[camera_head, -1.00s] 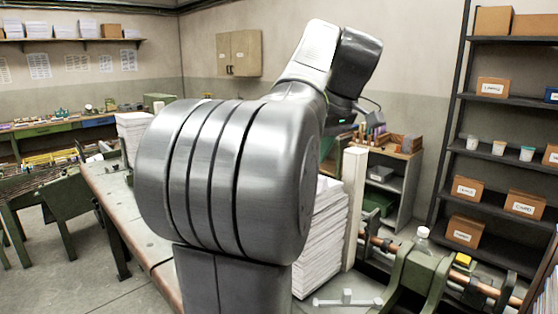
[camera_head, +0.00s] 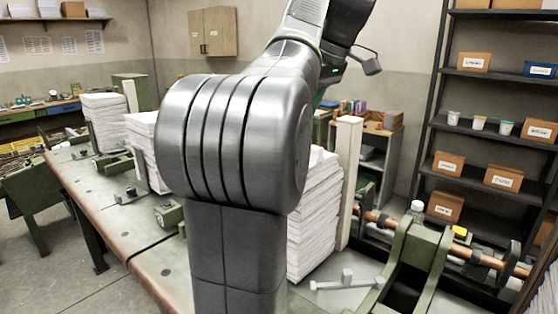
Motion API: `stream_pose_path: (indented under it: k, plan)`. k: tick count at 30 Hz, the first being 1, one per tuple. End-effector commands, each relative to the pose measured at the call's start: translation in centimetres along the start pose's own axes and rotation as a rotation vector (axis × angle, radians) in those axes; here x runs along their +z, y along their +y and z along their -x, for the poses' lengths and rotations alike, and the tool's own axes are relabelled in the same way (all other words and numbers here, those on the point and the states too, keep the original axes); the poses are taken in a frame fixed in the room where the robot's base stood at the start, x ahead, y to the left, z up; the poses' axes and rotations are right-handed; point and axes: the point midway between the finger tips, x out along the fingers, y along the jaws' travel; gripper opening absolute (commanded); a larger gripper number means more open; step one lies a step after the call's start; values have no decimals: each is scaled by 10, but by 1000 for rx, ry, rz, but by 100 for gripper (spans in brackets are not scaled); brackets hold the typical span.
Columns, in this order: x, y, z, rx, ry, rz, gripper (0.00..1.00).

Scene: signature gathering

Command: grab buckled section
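A tall stack of white paper sections (camera_head: 313,222) stands on the bench against a pale upright post (camera_head: 347,180). My grey arm covers its left side. Another white stack (camera_head: 143,143) shows partly to the left of my arm, and a further one (camera_head: 104,122) stands behind it. I cannot tell which section is buckled. My arm rises through the middle of the view and its wrist leaves at the top. The fingers of my gripper do not show.
The green bench (camera_head: 125,212) with a copper-coloured edge runs along the left, carrying clamps and blocks. A dark shelf (camera_head: 492,135) with boxes stands behind.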

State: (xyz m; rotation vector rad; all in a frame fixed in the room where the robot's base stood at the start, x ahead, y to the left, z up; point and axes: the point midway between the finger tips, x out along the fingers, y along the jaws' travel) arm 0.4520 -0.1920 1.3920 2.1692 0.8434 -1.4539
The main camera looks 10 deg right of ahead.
Motion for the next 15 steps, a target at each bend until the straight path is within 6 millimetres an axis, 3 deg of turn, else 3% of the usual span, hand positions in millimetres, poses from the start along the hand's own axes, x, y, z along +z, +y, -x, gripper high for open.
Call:
stream_pose_path:
  k: [1,6,15]
  plan:
    - [2,0,-11,0,0,1,34]
    - [2,0,-31,0,0,0,34]
    - [-2,-2,-52,-2,0,1,34]
